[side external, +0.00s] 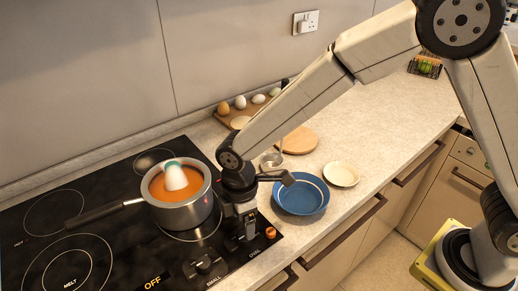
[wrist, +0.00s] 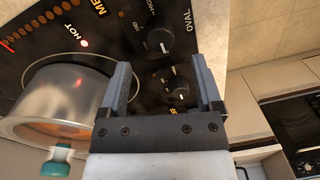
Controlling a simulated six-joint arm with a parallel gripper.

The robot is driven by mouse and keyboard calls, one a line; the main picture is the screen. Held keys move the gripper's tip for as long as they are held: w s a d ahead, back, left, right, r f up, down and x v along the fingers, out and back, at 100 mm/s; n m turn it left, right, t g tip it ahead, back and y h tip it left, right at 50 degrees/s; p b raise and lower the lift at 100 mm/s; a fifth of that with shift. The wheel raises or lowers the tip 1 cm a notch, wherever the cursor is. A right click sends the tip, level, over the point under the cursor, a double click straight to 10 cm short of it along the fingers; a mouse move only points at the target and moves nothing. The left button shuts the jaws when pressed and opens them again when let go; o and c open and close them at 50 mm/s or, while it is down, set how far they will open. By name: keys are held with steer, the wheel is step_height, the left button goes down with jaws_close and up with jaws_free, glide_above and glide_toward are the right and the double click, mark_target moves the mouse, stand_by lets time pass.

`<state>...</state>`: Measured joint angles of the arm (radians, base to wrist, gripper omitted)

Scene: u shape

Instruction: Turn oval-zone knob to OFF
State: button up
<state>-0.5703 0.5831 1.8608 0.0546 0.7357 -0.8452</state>
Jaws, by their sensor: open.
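The oval-zone knob (wrist: 158,42) is a round black knob beside the printed word OVAL in the wrist view. A white mark shows on its lower right side, and MED and HIGH marks lie around it. A yellow display (wrist: 97,9), partly cut off, begins with ME. My gripper (wrist: 158,60) is open and empty, and the knob appears just beyond and between its fingertips. I cannot tell whether they touch it. In the side view, my gripper (side external: 238,246) points down over the hob's front right part and hides most of this knob.
Another knob (wrist: 180,88) appears between the fingers, lower in the wrist view. The hob (side external: 110,245) carries a steel pot (side external: 182,214) close behind my gripper, its handle pointing left. A yellow OFF display (side external: 152,283) glows at the front. A blue plate (side external: 301,197) sits to the right.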

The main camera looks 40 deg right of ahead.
steer(key=shift+w+r, duration=0.1)
steer(key=shift+r, duration=1.35)
steer(key=shift+d, duration=0.25)
steer(key=s+d+r+m+t, duration=0.1)
steer(key=s+d+m, duration=0.3)
steer(key=d+m, duration=0.4)
steer(key=s+d+m+t, duration=0.2)
steer(key=s+d+m, duration=0.2)
steer(key=d, duration=1.1)
steer(key=m, duration=0.3)
steer(key=shift+s+d+r+m, duration=0.15)
steer(key=shift+d+r+m, duration=0.1)
steer(key=shift+r+m, duration=0.15)
